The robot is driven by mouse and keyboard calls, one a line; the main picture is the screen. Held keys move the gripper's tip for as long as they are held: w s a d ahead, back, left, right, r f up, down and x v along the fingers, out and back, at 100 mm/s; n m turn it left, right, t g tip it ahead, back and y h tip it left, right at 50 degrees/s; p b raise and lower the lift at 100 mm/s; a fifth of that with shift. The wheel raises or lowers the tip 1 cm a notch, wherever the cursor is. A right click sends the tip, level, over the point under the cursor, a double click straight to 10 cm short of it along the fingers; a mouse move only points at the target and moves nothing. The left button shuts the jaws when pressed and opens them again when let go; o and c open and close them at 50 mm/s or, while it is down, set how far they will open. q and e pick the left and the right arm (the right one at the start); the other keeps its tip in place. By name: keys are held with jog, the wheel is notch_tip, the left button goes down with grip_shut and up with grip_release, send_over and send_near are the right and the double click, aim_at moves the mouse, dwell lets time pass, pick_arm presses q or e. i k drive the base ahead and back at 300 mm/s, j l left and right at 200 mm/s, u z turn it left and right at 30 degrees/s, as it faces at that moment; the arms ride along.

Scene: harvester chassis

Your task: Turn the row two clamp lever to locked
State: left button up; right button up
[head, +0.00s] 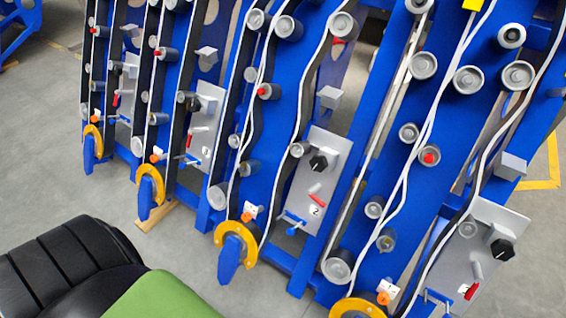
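The row two plate (325,185) is a grey panel with a label "2", at the middle of the head view. On it are a black knob (319,163), a short red lever (317,200) just above the label, and a blue T-shaped handle (293,219) at the lower left edge. The red lever lies slanted, its right end lower. I cannot tell which of these is the clamp lever, nor whether it is locked. Neither of my grippers is in view.
Similar grey plates stand on the neighbouring blue row units, at left (207,120) and right (478,250). Orange rings (150,182) and blue tips stick out at the units' lower ends. A black ribbed part (65,265) and a green surface (160,298) fill the lower left.

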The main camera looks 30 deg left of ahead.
aim_at(310, 193)
jog(key=u, duration=0.75)
jog(key=i+j+z, duration=0.2)
jog(key=j+z, duration=0.15)
jog(key=i+j+z, duration=0.15)
jog(key=j+z, duration=0.6)
jog(key=i+j, duration=0.05)
